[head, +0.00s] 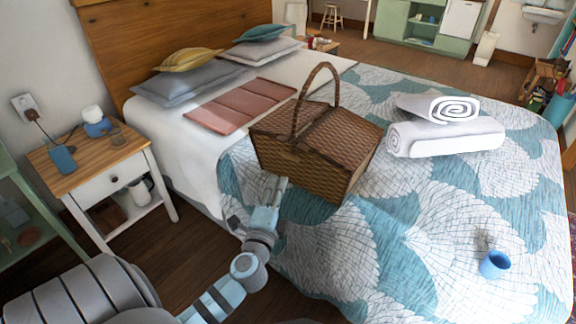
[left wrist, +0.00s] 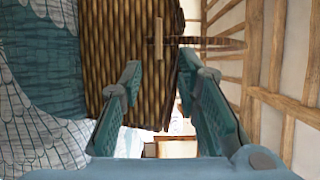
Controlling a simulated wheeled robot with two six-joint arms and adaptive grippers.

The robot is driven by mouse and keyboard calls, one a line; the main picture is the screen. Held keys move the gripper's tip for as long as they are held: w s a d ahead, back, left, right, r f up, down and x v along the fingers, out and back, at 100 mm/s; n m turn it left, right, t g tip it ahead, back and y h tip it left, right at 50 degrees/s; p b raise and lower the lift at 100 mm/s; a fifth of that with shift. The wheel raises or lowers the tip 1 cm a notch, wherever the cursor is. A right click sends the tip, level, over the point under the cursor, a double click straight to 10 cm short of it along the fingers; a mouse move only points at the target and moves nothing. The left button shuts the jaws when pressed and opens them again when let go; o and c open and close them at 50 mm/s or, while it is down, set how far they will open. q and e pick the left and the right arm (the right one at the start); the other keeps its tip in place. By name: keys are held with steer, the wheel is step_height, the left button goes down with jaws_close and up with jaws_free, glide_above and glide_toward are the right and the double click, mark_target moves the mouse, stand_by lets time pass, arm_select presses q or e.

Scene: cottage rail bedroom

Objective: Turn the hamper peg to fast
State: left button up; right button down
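The wicker hamper (head: 310,165) stands on the bed with its lid down and its arched handle up. In the left wrist view its woven side (left wrist: 110,60) fills the upper middle. A pale wooden peg (left wrist: 158,40) shows on that side, near the lid edge, as a short bar upright in that picture. I cannot make out the peg in the head view. My left gripper (head: 279,184) is near the hamper's near left side. In the left wrist view its fingers (left wrist: 160,75) are apart with nothing between them, and the peg lies beyond them. My right gripper is not in view.
The bed's patterned quilt (head: 420,240) lies under the hamper. A nightstand (head: 95,165) stands at left. Floor shows between nightstand and bed.

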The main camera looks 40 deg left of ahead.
mark_target(289, 158)
arm_select(q)
steer(key=b+x, duration=0.1)
steer(key=x, duration=1.1)
steer(key=shift+a+f, duration=0.1)
steer(key=shift+a, duration=0.05)
steer(key=shift+c, duration=0.2)
jaws_close()
